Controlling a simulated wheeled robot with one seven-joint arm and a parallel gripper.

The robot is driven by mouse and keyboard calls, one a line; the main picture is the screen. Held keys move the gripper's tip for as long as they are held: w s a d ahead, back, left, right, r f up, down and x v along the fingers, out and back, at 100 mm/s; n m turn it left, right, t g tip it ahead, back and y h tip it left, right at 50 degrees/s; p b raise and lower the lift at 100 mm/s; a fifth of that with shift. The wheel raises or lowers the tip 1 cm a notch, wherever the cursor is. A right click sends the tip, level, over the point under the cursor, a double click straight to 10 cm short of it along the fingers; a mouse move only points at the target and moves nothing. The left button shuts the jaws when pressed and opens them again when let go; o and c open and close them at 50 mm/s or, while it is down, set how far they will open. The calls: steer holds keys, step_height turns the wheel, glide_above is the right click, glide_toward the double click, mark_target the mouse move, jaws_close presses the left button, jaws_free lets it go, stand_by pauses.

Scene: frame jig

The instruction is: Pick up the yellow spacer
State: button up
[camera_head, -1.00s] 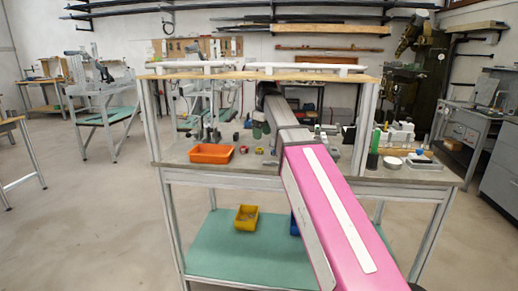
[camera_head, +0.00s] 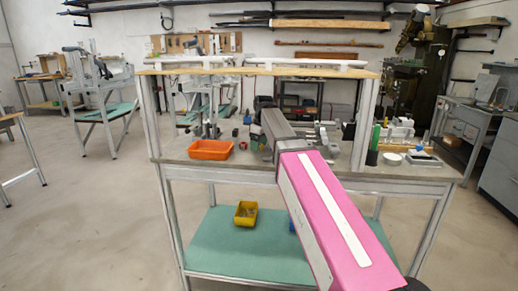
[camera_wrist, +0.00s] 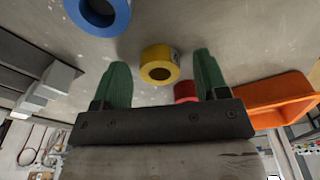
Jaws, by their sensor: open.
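The yellow spacer (camera_wrist: 160,63) is a short ring with a central hole. In the wrist view it lies on the grey bench top, between and a little beyond my green fingertips. My gripper (camera_wrist: 162,70) is open, with one finger to each side of the spacer in the picture and a gap on both sides. Nothing is held. I cannot tell how high the fingertips are above the bench. In the head view the spacer and the fingers are hidden behind my arm.
A blue ring (camera_wrist: 98,10) lies to the upper left in the wrist view. A red piece (camera_wrist: 186,91) sits close to the right finger. An orange bin (camera_head: 210,149) stands on the bench to the left; a yellow bin (camera_head: 246,213) is on the lower shelf. An upper wooden shelf (camera_head: 200,72) spans the bench.

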steer(key=c, duration=1.1)
steer(key=shift+r, duration=0.1)
